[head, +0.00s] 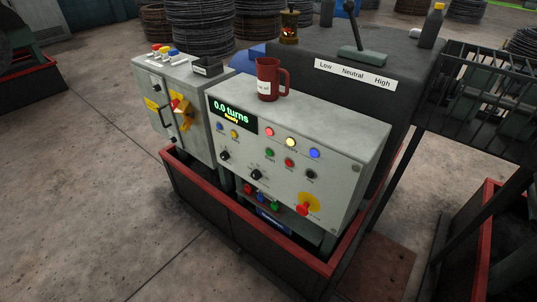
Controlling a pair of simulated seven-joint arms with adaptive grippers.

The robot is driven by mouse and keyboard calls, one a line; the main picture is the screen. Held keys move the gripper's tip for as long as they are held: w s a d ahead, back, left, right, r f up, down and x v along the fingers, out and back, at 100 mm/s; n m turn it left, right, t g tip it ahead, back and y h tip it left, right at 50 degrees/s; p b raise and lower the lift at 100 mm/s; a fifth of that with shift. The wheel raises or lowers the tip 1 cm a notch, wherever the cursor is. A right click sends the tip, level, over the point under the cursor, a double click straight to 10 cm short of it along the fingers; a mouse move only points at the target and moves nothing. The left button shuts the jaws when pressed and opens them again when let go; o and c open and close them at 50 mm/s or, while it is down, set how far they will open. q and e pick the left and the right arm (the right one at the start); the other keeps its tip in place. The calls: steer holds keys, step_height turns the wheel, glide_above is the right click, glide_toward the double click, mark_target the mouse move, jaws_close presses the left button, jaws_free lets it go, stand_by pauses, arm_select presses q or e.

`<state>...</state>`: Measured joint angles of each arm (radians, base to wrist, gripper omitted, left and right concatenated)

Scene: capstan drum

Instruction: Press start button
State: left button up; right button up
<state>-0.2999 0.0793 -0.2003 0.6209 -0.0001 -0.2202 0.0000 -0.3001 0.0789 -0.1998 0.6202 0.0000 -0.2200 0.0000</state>
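A grey control panel (330,162) faces me in the middle of the head view. A green button (269,153) sits in the lower button row, beside a red button (289,163) and a dark button (310,174). Above them are a red one (269,132), a bright yellow one (290,142) and a blue one (314,153). The button labels are too small to read, so I cannot tell which is start. Neither of my grippers is in view.
A red mug (268,80) stands on the panel's top. A red mushroom knob (304,208) on yellow is at lower right. A grey cabinet (178,90) with a yellow-red switch stands left. A lever (354,28) rises behind. A red-rimmed tray (243,214) surrounds the base; space before the panel is clear.

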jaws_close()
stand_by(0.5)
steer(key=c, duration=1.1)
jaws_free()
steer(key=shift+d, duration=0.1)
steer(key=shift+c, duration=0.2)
